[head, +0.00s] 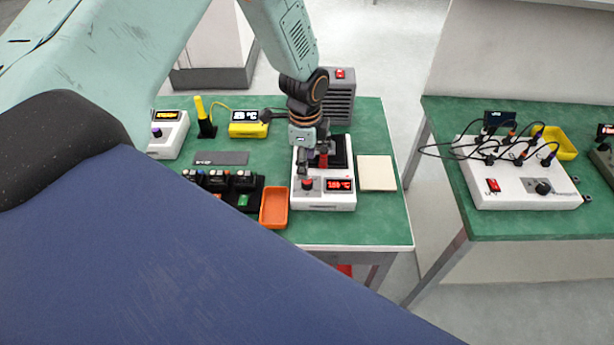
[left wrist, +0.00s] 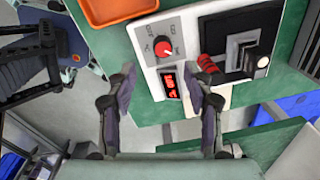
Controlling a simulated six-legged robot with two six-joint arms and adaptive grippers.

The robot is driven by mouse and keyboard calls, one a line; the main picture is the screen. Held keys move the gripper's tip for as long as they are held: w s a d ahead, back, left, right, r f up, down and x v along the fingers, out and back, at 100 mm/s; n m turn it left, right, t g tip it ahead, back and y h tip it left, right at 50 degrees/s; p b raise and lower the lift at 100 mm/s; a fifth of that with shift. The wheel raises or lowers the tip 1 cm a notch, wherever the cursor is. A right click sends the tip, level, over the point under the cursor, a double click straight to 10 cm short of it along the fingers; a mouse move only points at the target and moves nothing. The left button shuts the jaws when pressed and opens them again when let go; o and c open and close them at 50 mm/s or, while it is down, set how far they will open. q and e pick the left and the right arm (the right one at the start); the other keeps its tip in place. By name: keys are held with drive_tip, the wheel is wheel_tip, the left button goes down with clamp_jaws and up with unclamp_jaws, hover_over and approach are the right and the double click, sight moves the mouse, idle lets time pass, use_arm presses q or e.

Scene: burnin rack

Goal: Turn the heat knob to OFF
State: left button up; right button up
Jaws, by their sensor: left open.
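The heat knob (head: 307,184) is a round red dial on the front left of a white hotplate unit (head: 324,203). In the left wrist view the red knob (left wrist: 162,48) sits on a grey labelled dial plate; its labels are too blurred to read. A lit red display (head: 340,185) beside it seems to read about 180 °C. My left gripper (head: 311,161) hangs over the unit, just behind the knob in the head view. Its open fingers (left wrist: 163,88) are apart and empty, with the knob beyond the gap between them. My right gripper is not in view.
An orange tray (head: 273,208) stands left of the unit and a pale pad (head: 377,173) lies right. A black plate (head: 340,150) with red-striped and metal parts is on the unit's top. A second green bench (head: 500,226) holds a wired white box (head: 515,190).

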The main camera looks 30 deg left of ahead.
sight(307, 183)
use_arm(q)
drive_tip(key=f, duration=0.6)
drive_tip(key=shift+w+a+f, duration=0.15)
drive_tip(key=shift+w+f, duration=0.05)
drive_tip(key=shift+w, duration=0.2)
drive_tip(key=shift+s+f, duration=0.1)
drive_tip(key=shift+f, duration=0.45)
drive_tip(key=shift+c, duration=0.4)
clamp_jaws()
